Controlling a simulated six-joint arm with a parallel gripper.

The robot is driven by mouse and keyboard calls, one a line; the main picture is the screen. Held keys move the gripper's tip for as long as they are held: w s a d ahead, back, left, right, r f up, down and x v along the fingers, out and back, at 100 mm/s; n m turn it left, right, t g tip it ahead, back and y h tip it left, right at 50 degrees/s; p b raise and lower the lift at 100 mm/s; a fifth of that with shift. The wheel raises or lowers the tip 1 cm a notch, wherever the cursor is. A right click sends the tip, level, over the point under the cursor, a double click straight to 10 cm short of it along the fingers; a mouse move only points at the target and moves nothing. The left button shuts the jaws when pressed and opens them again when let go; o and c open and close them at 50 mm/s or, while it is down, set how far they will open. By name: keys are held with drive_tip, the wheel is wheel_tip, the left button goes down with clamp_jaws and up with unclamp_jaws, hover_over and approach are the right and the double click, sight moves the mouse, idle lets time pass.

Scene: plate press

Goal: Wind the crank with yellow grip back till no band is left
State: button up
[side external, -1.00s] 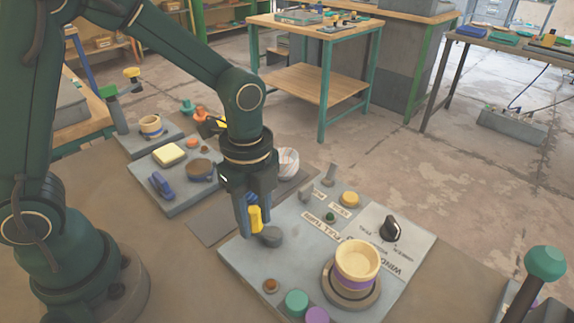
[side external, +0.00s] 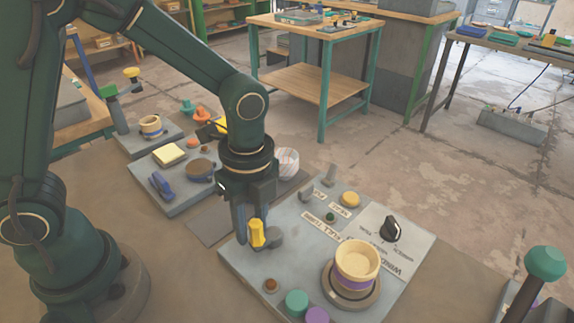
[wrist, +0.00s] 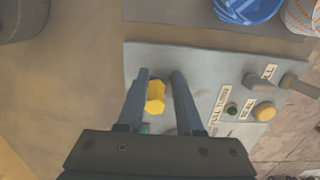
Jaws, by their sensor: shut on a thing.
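The yellow crank grip (side external: 257,234) stands upright on a grey crank arm (side external: 274,240) on the left part of the grey panel. My gripper (side external: 250,240) is down at the grip and shut on it. The wrist view shows the yellow grip (wrist: 156,96) between my two fingers (wrist: 158,100). A cream cup-like piece (side external: 357,258) sits on a round base at the panel's front right. A purple band (side external: 352,283) shows below the cream piece. Part of the crank is hidden by my fingers.
The panel also carries a black knob (side external: 391,229), a yellow button (side external: 350,199), a small green button (side external: 330,217), and teal (side external: 297,302) and purple (side external: 317,315) round pieces. A green-topped lever (side external: 545,264) stands at the right. A striped bowl (side external: 287,162) is behind.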

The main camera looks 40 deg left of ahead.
sight(268, 242)
drive_tip(key=shift+w+d+r+h, duration=0.1)
drive_tip(key=shift+w+d+h, duration=0.1)
drive_tip(key=shift+d, duration=0.3)
drive_tip(key=shift+w+d+r+h, duration=0.1)
drive_tip(key=shift+d+h, duration=0.1)
drive_tip(key=shift+d, duration=0.85)
drive_tip(key=shift+w+d+r, duration=0.1)
drive_tip(key=shift+d, duration=0.45)
drive_tip(key=o, duration=0.8)
drive_tip(key=shift+r, duration=0.7)
drive_tip(key=shift+a+r, duration=0.2)
drive_tip(key=shift+r, duration=3.05)
